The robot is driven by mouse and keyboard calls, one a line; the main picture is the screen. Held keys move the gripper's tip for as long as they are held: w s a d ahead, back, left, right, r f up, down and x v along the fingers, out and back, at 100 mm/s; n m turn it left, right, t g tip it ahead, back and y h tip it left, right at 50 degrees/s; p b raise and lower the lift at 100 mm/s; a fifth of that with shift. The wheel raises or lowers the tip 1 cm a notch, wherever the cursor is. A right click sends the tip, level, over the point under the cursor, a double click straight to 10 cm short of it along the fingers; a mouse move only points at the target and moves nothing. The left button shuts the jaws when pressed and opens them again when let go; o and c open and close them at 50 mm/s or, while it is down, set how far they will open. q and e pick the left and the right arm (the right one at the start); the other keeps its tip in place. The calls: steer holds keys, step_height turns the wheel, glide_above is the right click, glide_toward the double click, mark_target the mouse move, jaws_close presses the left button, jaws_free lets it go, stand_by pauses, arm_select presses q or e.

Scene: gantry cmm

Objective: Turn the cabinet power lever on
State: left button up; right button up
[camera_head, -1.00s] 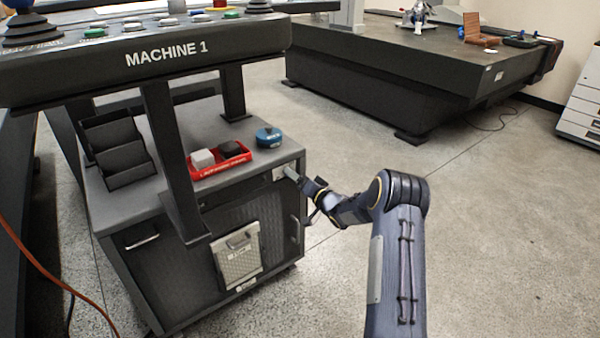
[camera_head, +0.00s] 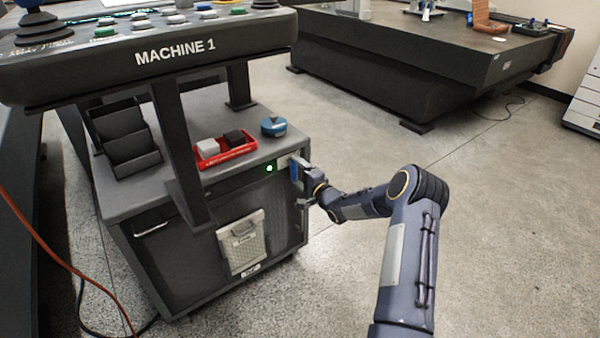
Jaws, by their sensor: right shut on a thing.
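The cabinet (camera_head: 281,216) is a dark grey unit under the MACHINE 1 console, with a green light (camera_head: 269,168) glowing near its upper front edge. My right gripper (camera_head: 297,171) is at the cabinet's upper right front corner, just right of the green light. It is shut on the power lever, which is mostly hidden by the fingers. A small blue patch shows at the gripper; I cannot tell whether it belongs to the lever. My left gripper is not in view.
On the cabinet top are a red tray (camera_head: 224,160) with small blocks, a blue round object (camera_head: 273,126) and a dark stepped holder (camera_head: 127,142). The MACHINE 1 console (camera_head: 150,56) overhangs it. A large dark table (camera_head: 390,60) stands behind. Floor to the right is clear.

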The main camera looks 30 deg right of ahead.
steer(key=shift+f, duration=0.1)
stand_by(0.4)
steer(key=o, duration=1.4)
steer(key=shift+c, duration=0.2)
steer(key=shift+s, duration=0.15)
steer(key=s+p, duration=0.2)
steer(key=s, duration=0.5)
steer(key=shift+s+d, duration=0.25)
steer(key=shift+s, duration=0.05)
